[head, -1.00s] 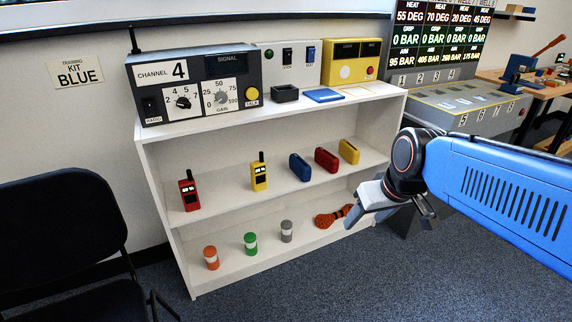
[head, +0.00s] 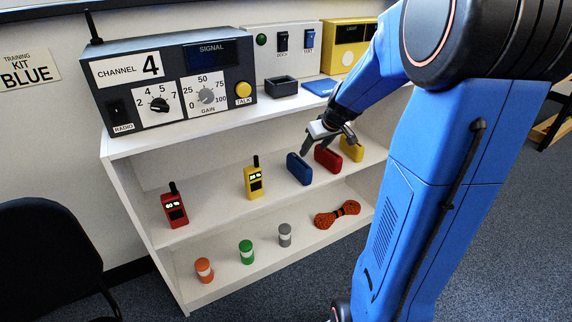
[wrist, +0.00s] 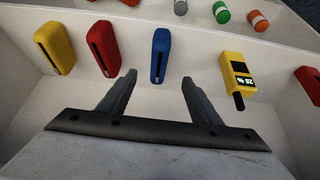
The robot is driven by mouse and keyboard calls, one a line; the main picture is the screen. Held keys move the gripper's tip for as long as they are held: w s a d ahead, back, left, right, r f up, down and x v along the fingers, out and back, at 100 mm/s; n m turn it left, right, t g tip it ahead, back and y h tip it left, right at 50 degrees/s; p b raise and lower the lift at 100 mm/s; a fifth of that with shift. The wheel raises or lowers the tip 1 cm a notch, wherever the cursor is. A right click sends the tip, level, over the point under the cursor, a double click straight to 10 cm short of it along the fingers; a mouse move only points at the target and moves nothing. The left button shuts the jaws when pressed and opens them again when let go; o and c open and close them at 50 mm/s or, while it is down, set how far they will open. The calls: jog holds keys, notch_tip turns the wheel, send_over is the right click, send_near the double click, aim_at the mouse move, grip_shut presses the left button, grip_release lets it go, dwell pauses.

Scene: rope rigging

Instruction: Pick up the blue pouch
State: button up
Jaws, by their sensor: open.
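The blue pouch (head: 299,169) stands upright on the middle shelf, left of the red pouch (head: 327,157) and the yellow pouch (head: 352,148). My gripper (head: 328,144) is open and empty, above and close to the blue and red pouches in the head view. In the wrist view the blue pouch (wrist: 161,55) stands beyond my two fingertips (wrist: 158,85), roughly in line with the gap between them. I see no contact between the fingers and the pouch.
A yellow handheld radio (head: 254,180) and a red one (head: 174,208) stand farther left on the same shelf. The white top board (head: 230,118) carries the radio console (head: 172,82). Small canisters and an orange rope coil (head: 337,214) are on the bottom shelf.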

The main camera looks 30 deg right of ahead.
aim_at(303, 163)
jog(key=x, duration=1.3)
jog(key=shift+w+r, duration=0.2)
jog(key=shift+w, duration=0.05)
jog(key=shift+x, duration=2.55)
jog(key=shift+w+r, duration=0.1)
jog(key=shift+w, duration=0.05)
jog(key=shift+c, duration=0.6)
jog(key=c, duration=1.2)
